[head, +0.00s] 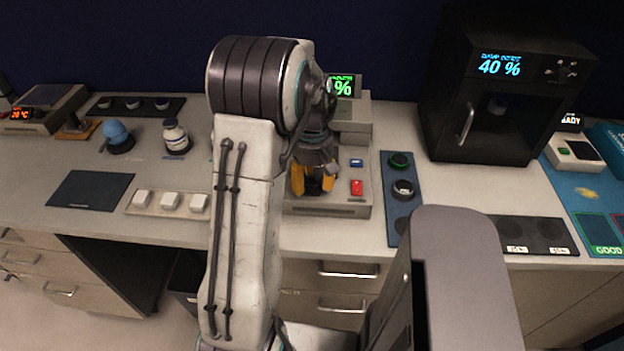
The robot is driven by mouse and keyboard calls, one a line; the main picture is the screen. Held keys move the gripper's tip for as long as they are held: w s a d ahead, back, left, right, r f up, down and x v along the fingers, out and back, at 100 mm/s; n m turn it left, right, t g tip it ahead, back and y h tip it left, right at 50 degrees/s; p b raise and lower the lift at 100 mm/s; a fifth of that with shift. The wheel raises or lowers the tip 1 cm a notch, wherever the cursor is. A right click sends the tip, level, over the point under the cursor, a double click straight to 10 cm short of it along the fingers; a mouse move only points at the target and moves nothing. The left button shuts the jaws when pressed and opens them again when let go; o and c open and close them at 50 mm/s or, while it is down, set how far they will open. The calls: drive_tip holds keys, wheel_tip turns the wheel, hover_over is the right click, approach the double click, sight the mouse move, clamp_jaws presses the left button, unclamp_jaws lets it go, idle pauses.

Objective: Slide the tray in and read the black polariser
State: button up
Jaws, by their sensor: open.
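A grey reader (352,128) with a green percentage display stands at the centre back; my arm hides part of it. Its low front part (358,209), which may be the tray, carries a red button and a blue button. My gripper (313,190), with yellow-orange fingers, is open over this front part, left of the red button; whether it touches anything is hidden.
A black cabinet (505,100) reading 40 % stands at the back right. A dark two-spot plate (530,235) and a blue GOOD mat (588,208) lie right. White blocks (170,201), a dark mat (90,189) and a blue round object (117,134) are left.

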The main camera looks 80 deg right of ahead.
drive_tip(key=shift+o, duration=0.2)
clamp_jaws()
idle(0.4)
